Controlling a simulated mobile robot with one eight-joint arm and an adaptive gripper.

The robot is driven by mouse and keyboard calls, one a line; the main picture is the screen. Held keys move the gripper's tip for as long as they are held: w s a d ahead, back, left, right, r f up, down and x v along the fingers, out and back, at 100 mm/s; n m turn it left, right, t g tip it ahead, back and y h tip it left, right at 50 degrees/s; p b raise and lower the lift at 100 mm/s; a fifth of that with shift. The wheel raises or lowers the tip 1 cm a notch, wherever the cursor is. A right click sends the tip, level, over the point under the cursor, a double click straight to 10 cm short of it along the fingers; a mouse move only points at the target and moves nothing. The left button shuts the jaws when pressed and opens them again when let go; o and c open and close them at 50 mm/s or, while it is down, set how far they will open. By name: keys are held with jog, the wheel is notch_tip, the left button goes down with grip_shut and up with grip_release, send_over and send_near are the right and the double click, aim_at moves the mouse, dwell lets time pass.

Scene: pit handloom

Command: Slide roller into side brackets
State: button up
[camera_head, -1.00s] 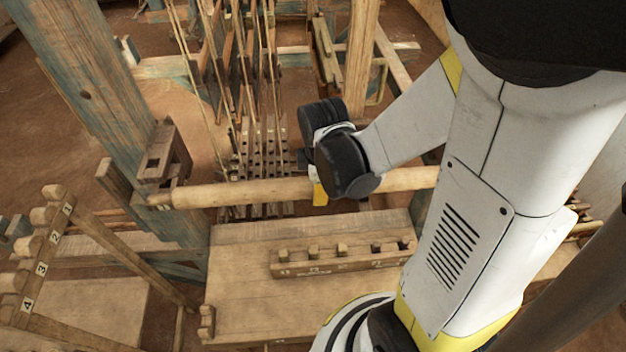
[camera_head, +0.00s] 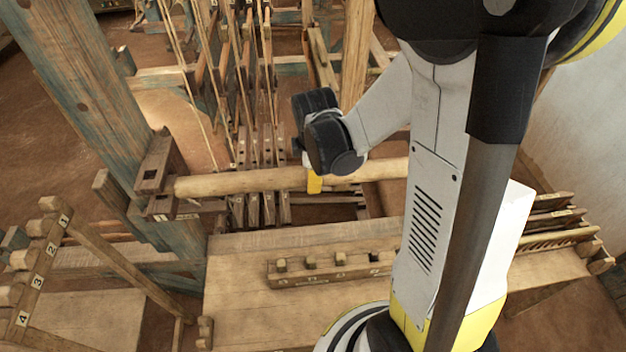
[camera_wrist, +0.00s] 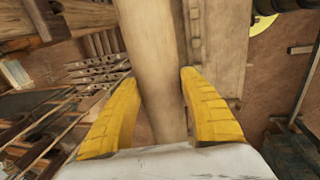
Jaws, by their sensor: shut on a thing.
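The roller (camera_head: 235,182) is a long pale wooden pole lying roughly level across the head view. My gripper (camera_head: 315,182) is shut around its middle; the yellow fingers flank the roller in the wrist view (camera_wrist: 160,100). The left side bracket (camera_head: 160,168) is a brown wooden block with a square hole, fixed on the blue-grey post. The roller's left end is beside the bracket's right side; I cannot tell whether they touch. The roller's right end and any right bracket are hidden behind my arm.
A wooden bench (camera_head: 235,285) with a pegged rail (camera_head: 330,268) lies below the roller. A numbered rack (camera_head: 45,265) stands at lower left. The blue-grey post (camera_head: 90,90) rises at left. Loom cords and slats (camera_head: 262,150) are behind the roller. More poles (camera_head: 550,225) lie at right.

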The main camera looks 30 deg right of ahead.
jog(key=shift+w+d+f+b, duration=0.15)
jog(key=shift+w+d, duration=0.2)
jog(key=shift+w, duration=0.5)
jog(key=shift+w+d+f+b, duration=0.15)
jog(key=shift+w+d, duration=0.2)
jog(key=shift+w, duration=0.45)
jog(key=shift+w+d+f+b, duration=0.15)
jog(key=shift+w+d, duration=0.2)
jog(key=shift+w, duration=0.5)
jog(key=o, duration=1.4)
jog(key=shift+o, duration=0.2)
jog(key=shift+r, duration=0.1)
notch_tip(320, 180, up, 12)
jog(key=s, duration=0.2)
jog(key=shift+a, duration=0.45)
